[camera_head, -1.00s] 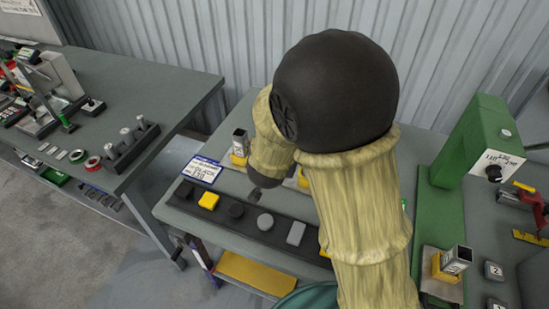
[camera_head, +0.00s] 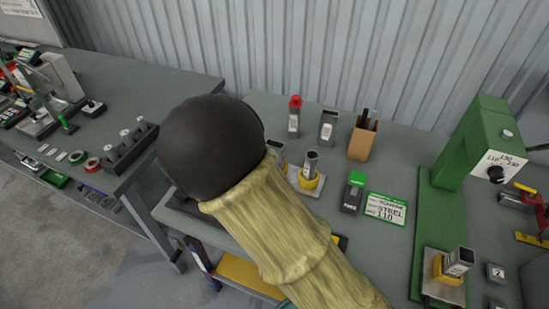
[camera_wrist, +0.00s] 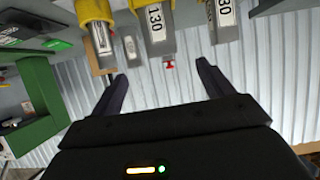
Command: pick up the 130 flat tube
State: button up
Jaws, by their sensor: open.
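In the wrist view, which looks upside down, two grey flat-sided tubes carry "130" labels: a middle one (camera_wrist: 155,30) and a right one (camera_wrist: 224,20). I cannot tell which is the flat tube. A round-looking tube (camera_wrist: 103,42) stands in a yellow holder (camera_wrist: 95,10) at left. My gripper (camera_wrist: 163,75) is open and empty, its fingers pointing toward the tubes; the middle tube lines up between them, with no contact visible. In the head view the round tube (camera_head: 311,162) and one neighbour (camera_head: 277,150) show; my arm hides the rest and my gripper.
A green-topped block (camera_head: 354,192) and a "STEEL 110" card (camera_head: 386,208) are nearer. A green press (camera_head: 465,145) stands at right.

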jog(key=p+x, duration=0.1)
jog(key=x, duration=0.9)
jog(key=x, duration=0.1)
jog(key=p+x, duration=0.1)
jog(key=x, duration=0.3)
jog(key=shift+w+r+p, duration=0.25)
jog(key=shift+w+p, duration=0.05)
jog(key=shift+p, duration=0.1)
jog(key=shift+s, duration=0.15)
jog(key=c, duration=1.2)
jog(key=shift+o, duration=0.2)
jog(key=shift+r, duration=0.1)
